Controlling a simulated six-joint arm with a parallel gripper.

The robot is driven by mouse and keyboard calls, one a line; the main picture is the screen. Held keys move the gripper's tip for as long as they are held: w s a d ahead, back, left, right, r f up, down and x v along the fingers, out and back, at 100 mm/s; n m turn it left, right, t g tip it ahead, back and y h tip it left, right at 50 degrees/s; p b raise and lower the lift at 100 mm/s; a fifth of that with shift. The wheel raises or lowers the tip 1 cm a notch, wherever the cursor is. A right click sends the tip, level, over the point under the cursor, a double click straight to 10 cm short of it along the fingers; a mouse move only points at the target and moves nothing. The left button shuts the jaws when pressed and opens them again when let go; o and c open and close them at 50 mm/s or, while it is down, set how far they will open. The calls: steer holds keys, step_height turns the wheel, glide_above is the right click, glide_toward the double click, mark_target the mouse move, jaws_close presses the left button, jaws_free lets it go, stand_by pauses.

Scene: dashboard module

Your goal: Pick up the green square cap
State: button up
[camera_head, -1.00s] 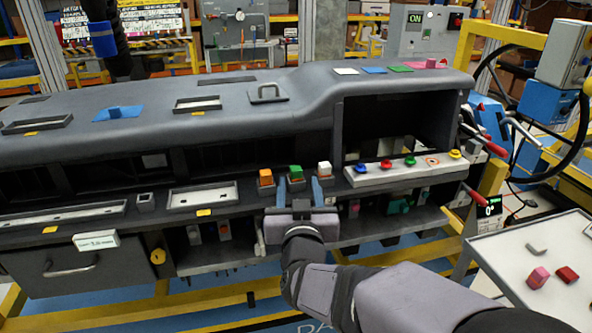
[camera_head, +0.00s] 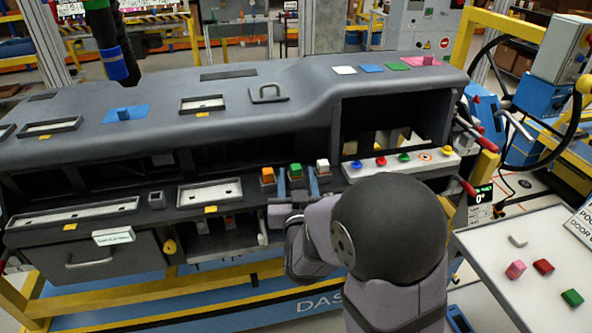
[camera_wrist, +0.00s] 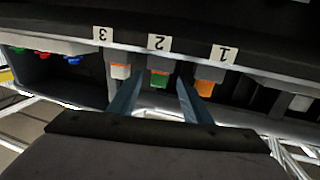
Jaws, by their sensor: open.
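The green square cap (camera_head: 295,170) sits on the dashboard's lower ledge, between the orange cap (camera_head: 268,175) and the white cap (camera_head: 322,166). My gripper (camera_head: 298,178) is in front of it, with its two blue fingers apart and empty. In the wrist view the green cap (camera_wrist: 159,80) shows between the fingertips, below the label 2. The orange cap (camera_wrist: 205,88) is at the right there, and the white cap (camera_wrist: 120,72) at the left. Whether the fingers reach alongside the green cap or stop short of it, I cannot tell.
A white strip (camera_head: 440,163) with several coloured buttons lies right of the caps. Flat coloured squares, including a green one (camera_head: 398,67), lie on the dashboard top. A tray (camera_head: 490,240) with loose blocks stands at the right. The dashboard overhang is above the ledge.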

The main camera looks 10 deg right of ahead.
steer(key=shift+w, duration=0.25)
steer(key=shift+c, duration=0.5)
jaws_close()
steer(key=shift+r, duration=0.1)
step_height(320, 180, up, 10)
stand_by(0.3)
